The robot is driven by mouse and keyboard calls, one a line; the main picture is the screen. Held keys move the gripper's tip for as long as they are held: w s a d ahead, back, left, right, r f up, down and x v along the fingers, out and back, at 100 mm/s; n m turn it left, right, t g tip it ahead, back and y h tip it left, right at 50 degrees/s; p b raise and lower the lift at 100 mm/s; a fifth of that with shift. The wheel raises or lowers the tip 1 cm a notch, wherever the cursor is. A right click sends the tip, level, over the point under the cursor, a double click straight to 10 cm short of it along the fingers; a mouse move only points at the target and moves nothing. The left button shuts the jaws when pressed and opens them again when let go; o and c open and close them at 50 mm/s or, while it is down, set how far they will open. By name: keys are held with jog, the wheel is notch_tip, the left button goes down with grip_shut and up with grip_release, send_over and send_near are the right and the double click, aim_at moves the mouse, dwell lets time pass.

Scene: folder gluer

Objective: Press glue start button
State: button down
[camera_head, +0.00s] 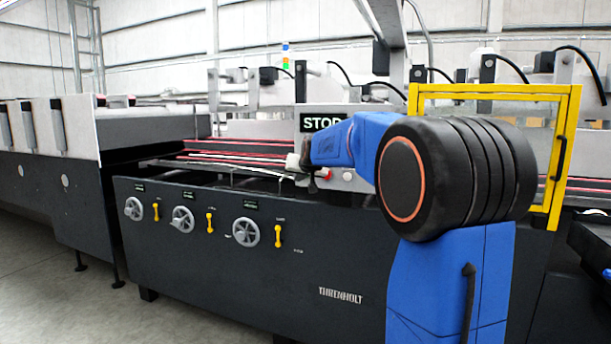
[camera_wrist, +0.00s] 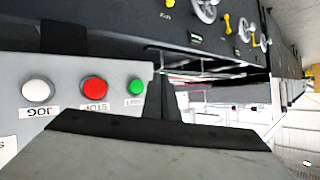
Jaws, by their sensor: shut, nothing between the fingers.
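The button panel shows in the wrist view, upside down. On it are a green button (camera_wrist: 136,86), a red button (camera_wrist: 93,90) labelled STOP and a white button (camera_wrist: 37,91) labelled JOG. The green button's label is too small to read surely. My gripper (camera_wrist: 160,84) is shut and empty, with its dark fingers just right of the green button in that view. I cannot tell if they touch the panel. In the head view my gripper (camera_head: 311,188) is in front of the panel, beside the red button (camera_head: 327,174) and left of the white button (camera_head: 347,175). The green button is hidden there.
A STOP sign (camera_head: 323,124) stands above the panel. A yellow guard frame (camera_head: 494,93) is at the right. Handwheels (camera_head: 245,232) and yellow levers (camera_head: 278,237) line the machine's dark front (camera_head: 190,262). Floor at the lower left (camera_head: 60,300) is clear.

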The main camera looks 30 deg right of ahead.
jog(key=shift+w+d, duration=0.65)
jog(key=shift+d, duration=0.2)
jog(key=shift+w+d, duration=0.6)
jog(key=shift+d, duration=0.25)
jog(key=shift+w+d, duration=0.1)
jog(key=shift+d, duration=0.05)
dwell(0.8)
jog(key=shift+w+d, duration=0.2)
jog(key=shift+w+d, duration=0.3)
jog(key=shift+d, duration=0.1)
dwell(1.1)
jog(key=shift+s+a, duration=0.1)
jog(key=shift+a, duration=0.05)
jog(key=shift+s+a, duration=0.5)
jog(key=shift+a, duration=0.1)
dwell(0.3)
jog(key=shift+s+a, duration=0.8)
jog(key=shift+a, duration=0.2)
jog(key=shift+s+a, duration=0.75)
jog(key=shift+a, duration=0.2)
